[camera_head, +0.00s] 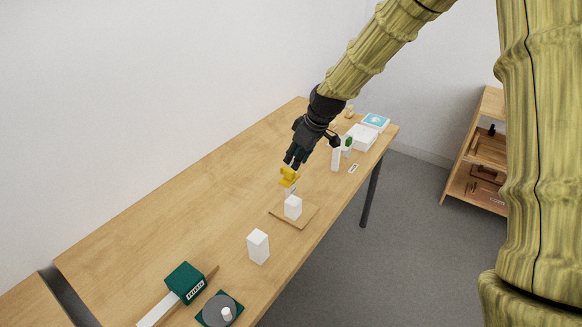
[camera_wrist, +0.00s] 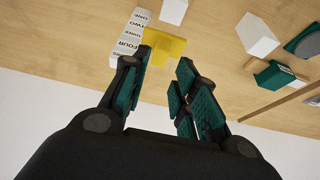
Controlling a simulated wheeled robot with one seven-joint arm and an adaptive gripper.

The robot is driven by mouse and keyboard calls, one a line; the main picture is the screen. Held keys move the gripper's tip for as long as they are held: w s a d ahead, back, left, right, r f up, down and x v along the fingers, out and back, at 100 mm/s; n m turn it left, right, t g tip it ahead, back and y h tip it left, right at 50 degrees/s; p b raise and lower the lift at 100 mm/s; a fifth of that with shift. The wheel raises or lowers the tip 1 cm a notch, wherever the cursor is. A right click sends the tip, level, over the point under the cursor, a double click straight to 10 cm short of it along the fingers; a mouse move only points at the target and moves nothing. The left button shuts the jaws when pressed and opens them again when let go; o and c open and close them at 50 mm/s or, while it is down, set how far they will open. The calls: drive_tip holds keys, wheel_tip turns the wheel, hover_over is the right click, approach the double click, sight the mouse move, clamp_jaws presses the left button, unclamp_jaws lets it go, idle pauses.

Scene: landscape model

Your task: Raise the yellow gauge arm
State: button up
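The yellow gauge arm (camera_head: 289,176) shows just below my fingertips in the head view. In the wrist view the yellow gauge arm (camera_wrist: 165,46) is a flat yellow piece beside a white gauge post (camera_wrist: 130,40) marked ONE, TWO, THREE and FOUR. My gripper (camera_head: 291,163) points down at it from above. In the wrist view my gripper (camera_wrist: 165,62) has its fingers apart, with the yellow piece at or just beyond the tips. I cannot tell whether a finger touches it. In the head view my gripper and the yellow piece hide most of the post.
A white block (camera_head: 293,207) stands on a thin wooden board (camera_head: 304,219) in front of the gauge. Another white block (camera_head: 258,246), a green box (camera_head: 185,282) and a grey disc (camera_head: 212,311) are nearer. White boxes (camera_head: 361,137) lie behind. The table's left side is clear.

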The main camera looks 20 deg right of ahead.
sight(290, 170)
drive_tip(key=shift+p+x, duration=0.75)
drive_tip(key=shift+x, duration=2.35)
clamp_jaws()
